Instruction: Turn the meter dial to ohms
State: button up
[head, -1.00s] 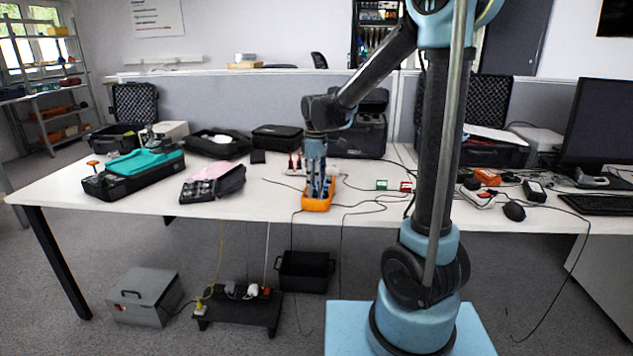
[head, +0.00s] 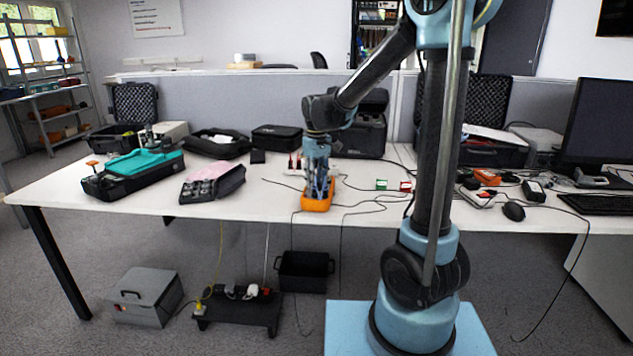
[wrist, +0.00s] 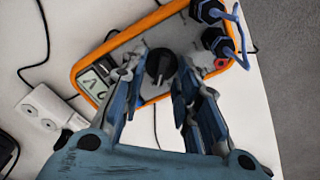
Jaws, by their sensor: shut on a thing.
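The orange-framed meter (head: 317,204) lies on the white table, below my gripper (head: 318,196) in the head view. In the wrist view the meter's orange rim (wrist: 114,42) frames a grey face with a black dial (wrist: 161,66) and a small display (wrist: 93,84). My gripper (wrist: 160,72) has one fingertip on each side of the dial and is shut on it. The dial's markings are too small or hidden to read. Blue-grey plugs (wrist: 212,12) with leads sit at the meter's upper right end.
A white socket strip (wrist: 48,110) lies beside the meter. Thin black cables (head: 362,203) run over the table to its right. A pink-lidded case (head: 215,181) stands to its left. The table's front edge is close to the meter.

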jog(key=shift+w+m, duration=0.1)
jog(key=shift+m, duration=0.5)
jog(key=o, duration=1)
notch_tip(320, 180, up, 12)
dwell(0.4)
